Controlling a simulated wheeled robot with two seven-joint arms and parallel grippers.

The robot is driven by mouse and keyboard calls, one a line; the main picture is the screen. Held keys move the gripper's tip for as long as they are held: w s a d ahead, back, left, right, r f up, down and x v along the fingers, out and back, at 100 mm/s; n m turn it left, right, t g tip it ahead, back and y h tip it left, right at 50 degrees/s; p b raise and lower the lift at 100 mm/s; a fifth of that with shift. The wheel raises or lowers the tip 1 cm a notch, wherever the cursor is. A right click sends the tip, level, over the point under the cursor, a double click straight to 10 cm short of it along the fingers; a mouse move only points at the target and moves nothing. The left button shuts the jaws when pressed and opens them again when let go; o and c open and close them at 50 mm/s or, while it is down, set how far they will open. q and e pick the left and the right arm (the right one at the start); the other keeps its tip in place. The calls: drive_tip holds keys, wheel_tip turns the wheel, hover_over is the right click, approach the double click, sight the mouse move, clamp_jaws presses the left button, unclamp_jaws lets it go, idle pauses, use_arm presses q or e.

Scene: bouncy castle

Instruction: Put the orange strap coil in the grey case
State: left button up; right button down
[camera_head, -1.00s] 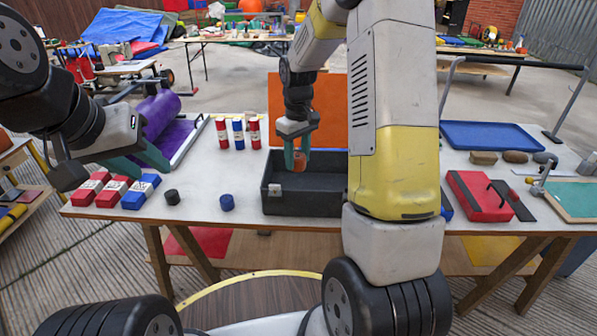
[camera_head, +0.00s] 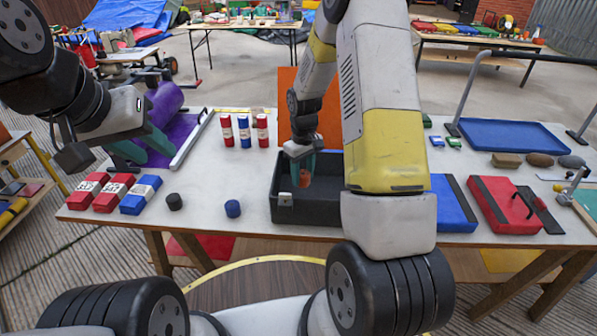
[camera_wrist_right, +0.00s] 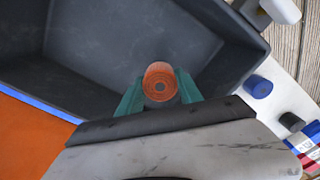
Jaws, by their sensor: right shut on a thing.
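The orange strap coil (camera_wrist_right: 161,83) is between the teal fingers of my right gripper (camera_wrist_right: 158,92), which is shut on it. In the head view the coil (camera_head: 304,177) shows small at the fingertips of the right gripper (camera_head: 303,170), within the outline of the grey case. The grey case (camera_head: 300,214) is a dark open box on the table; its inner walls and floor fill much of the wrist view (camera_wrist_right: 150,35). My right arm hides its right part. My left gripper (camera_head: 150,150) is at the left above the purple mat, its teal fingers apart, with nothing seen between them.
A black cap (camera_head: 174,201) and a blue cap (camera_head: 232,208) stand left of the case. Red and blue packs (camera_head: 140,195) lie at the left. Several small cans (camera_head: 244,132) stand behind. An orange board (camera_head: 290,88) rises behind the case. A blue tray (camera_head: 515,141) lies at right.

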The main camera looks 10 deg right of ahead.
drive_tip(key=shift+f, duration=2.75)
drive_tip(key=shift+f, duration=0.15)
drive_tip(key=c, duration=0.8)
unclamp_jaws()
wheel_tip(320, 180, up, 13)
drive_tip(key=shift+f, duration=0.2)
wheel_tip(320, 180, up, 8)
drive_tip(key=m+t, duration=0.1)
hover_over(303, 196)
drive_tip(key=s, duration=0.3)
drive_tip(key=s+a+r+m+t+y, duration=0.1)
drive_tip(key=s+r+m+t, duration=0.1)
drive_tip(key=s+r, duration=0.5)
drive_tip(key=s+a+r+m+t+y, duration=0.1)
drive_tip(key=s+r+m+t, duration=0.1)
drive_tip(key=s+r, duration=0.6)
drive_tip(key=s+t, duration=0.1)
drive_tip(key=s, duration=0.5)
drive_tip(key=shift+s+a+r, duration=0.15)
drive_tip(key=shift+r, duration=0.15)
